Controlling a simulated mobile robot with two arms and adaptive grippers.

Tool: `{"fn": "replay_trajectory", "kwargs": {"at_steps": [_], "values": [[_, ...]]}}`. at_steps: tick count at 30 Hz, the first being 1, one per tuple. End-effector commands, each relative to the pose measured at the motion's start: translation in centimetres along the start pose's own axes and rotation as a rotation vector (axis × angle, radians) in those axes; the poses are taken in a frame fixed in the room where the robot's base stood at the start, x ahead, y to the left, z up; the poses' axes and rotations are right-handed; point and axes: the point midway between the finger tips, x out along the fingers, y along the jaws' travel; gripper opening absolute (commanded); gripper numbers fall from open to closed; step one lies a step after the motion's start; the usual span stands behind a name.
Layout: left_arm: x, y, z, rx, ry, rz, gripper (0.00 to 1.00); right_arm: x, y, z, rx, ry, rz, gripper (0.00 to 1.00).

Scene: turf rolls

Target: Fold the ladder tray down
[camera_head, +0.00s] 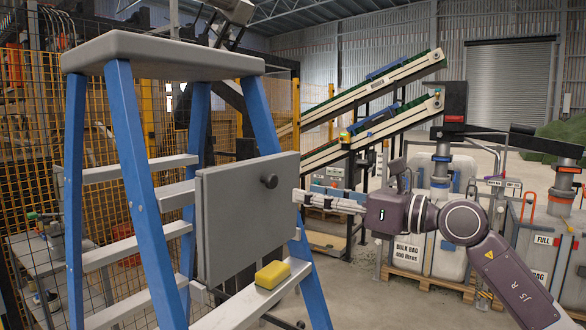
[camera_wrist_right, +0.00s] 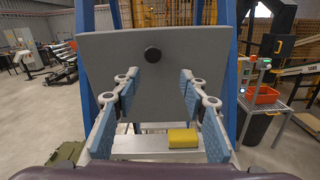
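The ladder (camera_head: 130,175) is blue with grey steps and stands at the left of the head view. Its tray (camera_head: 225,232) is a flat grey panel standing nearly upright across the ladder, with a dark round knob (camera_head: 269,181) on its face. In the right wrist view the tray (camera_wrist_right: 205,55) and knob (camera_wrist_right: 152,53) are straight ahead, upper middle. My right gripper (camera_head: 303,198) is open and empty, its fingers pointing at the tray face from the right. The wrist view shows the fingers (camera_wrist_right: 157,82) spread below and either side of the knob, apart from it. My left gripper is not seen.
A yellow sponge (camera_head: 272,274) lies on a ladder step below the tray; it also shows in the wrist view (camera_wrist_right: 182,138). Conveyors (camera_head: 365,92) stand behind, and bulk bags on a pallet (camera_head: 432,285) behind my right arm. A yellow mesh fence (camera_head: 100,130) is behind the ladder.

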Motion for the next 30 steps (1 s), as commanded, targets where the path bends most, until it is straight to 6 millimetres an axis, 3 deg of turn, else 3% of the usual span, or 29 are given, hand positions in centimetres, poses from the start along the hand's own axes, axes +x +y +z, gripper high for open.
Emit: {"fn": "replay_trajectory", "kwargs": {"at_steps": [1, 5, 14, 21, 30], "values": [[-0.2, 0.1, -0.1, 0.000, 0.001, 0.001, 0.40, -0.2, 0.5, 1.0, -0.050, 0.010, -0.006, 0.39], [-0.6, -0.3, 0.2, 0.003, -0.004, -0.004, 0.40, 0.1, 0.9, 1.7, -0.094, 0.021, -0.012, 0.39], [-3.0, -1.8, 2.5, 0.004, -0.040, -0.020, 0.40, 4.7, 0.8, 1.8, -0.088, 0.019, -0.011, 0.39], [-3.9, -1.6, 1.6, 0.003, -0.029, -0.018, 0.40, 7.1, 0.7, 1.6, -0.088, 0.018, -0.013, 0.39], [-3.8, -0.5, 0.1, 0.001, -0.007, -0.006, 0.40, 7.4, 0.7, 1.4, -0.089, 0.018, -0.014, 0.39]]}}
